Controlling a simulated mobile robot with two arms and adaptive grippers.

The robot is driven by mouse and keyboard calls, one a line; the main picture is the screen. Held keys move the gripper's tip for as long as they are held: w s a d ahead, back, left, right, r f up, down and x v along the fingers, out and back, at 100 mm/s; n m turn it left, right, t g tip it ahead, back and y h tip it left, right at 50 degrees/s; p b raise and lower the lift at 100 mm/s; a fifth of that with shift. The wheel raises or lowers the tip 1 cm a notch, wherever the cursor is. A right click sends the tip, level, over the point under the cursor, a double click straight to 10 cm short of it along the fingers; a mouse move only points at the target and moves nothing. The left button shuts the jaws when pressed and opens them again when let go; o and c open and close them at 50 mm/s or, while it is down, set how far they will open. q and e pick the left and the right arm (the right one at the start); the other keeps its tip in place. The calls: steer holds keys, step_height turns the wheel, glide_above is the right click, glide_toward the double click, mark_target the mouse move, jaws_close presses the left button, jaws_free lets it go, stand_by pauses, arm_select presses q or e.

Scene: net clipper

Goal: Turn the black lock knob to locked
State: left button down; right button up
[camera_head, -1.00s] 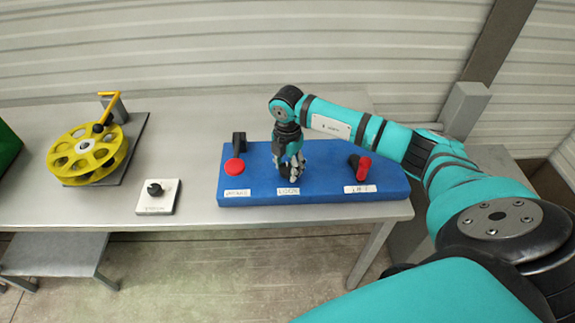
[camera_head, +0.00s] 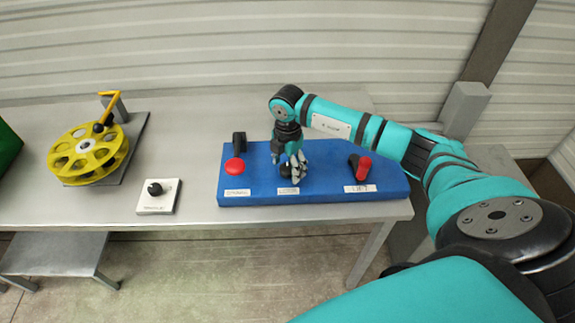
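The black lock knob (camera_head: 285,171) sits in the middle of the blue panel (camera_head: 330,188), above a white label (camera_head: 288,191) too blurred to read for certain. My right gripper (camera_head: 295,168) points down at the knob, and its grey fingers cover part of it. The fingers are close to or touching the knob; I cannot tell whether they grip it. The knob's pointing direction is hidden. My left gripper is not in view.
A red button (camera_head: 234,165) with a black lever (camera_head: 239,143) is on the panel's left, and a red-and-black handle (camera_head: 362,166) on its right. A white plate with a black knob (camera_head: 155,189) and a yellow reel (camera_head: 88,152) stand farther left on the grey table (camera_head: 180,140).

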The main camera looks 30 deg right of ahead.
mark_target(288, 167)
step_height(288, 167, up, 12)
stand_by(0.6)
stand_by(0.5)
